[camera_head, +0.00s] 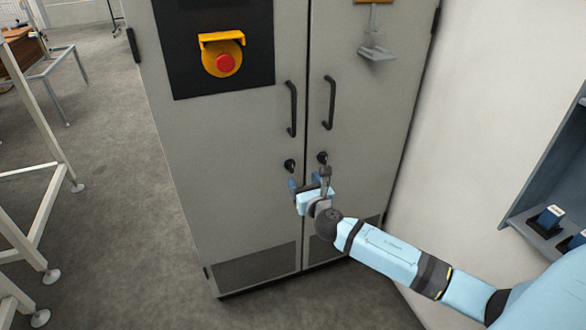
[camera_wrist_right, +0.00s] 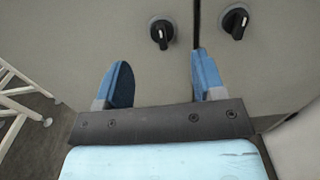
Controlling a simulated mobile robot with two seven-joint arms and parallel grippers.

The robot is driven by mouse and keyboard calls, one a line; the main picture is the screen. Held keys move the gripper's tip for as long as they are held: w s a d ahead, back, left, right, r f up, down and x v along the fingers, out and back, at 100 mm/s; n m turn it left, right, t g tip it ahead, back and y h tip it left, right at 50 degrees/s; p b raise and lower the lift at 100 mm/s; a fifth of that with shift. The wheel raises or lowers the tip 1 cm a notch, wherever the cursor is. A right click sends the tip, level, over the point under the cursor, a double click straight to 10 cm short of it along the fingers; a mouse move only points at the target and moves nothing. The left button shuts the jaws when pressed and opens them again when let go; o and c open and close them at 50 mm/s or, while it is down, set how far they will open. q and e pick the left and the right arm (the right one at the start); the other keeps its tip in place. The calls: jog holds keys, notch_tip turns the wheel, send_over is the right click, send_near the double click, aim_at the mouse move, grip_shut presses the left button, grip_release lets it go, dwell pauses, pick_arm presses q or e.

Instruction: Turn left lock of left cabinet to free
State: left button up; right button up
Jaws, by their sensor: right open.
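The left cabinet is a tall grey cabinet (camera_head: 225,190) with two doors. Its left lock (camera_head: 290,165) is a round black knob below the left door handle; in the right wrist view the left lock (camera_wrist_right: 162,33) shows a pale pointer, near upright and slightly tilted. The right lock (camera_head: 322,157) sits on the right door; it also shows in the wrist view (camera_wrist_right: 236,20). My right gripper (camera_head: 308,183) is just below the locks, in front of the doors. In the wrist view its blue fingers (camera_wrist_right: 160,80) are apart with nothing between them. My left gripper is not in view.
Two black door handles (camera_head: 292,108) and (camera_head: 329,102) rise above the locks. A red emergency button (camera_head: 225,63) is on the left door. A white frame (camera_head: 35,215) stands at the left. Grey floor (camera_head: 110,200) is clear between.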

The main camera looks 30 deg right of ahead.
aim_at(292, 164)
jog(key=b+x, duration=0.1)
jog(key=x, duration=0.7)
jog(key=shift+w+b, duration=0.3)
jog(key=shift+w, duration=0.05)
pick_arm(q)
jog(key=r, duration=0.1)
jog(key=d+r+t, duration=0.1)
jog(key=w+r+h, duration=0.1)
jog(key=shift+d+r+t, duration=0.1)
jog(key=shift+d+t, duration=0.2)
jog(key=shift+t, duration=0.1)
pick_arm(e)
jog(key=c, duration=0.9)
